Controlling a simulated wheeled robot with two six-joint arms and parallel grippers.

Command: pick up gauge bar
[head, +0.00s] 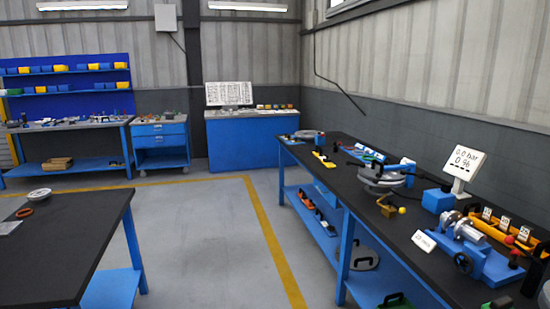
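I cannot pick out the gauge bar with certainty at this distance. The long dark workbench (315,170) on the right bears several small items. A yellow tool with dark parts (323,158) lies near its far end. A round grey flanged part (380,176) with dark handles sits mid-bench. A brass-coloured piece with a yellow ball (390,208) is in front of it. Neither of my grippers is in view.
A display reading 0.0 bar (462,165) stands behind a blue vise-like fixture (470,248). A lower shelf (318,217) holds tools. Another dark table (60,245) is at left with a pale disc and orange ring. Open grey floor (205,235) lies between.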

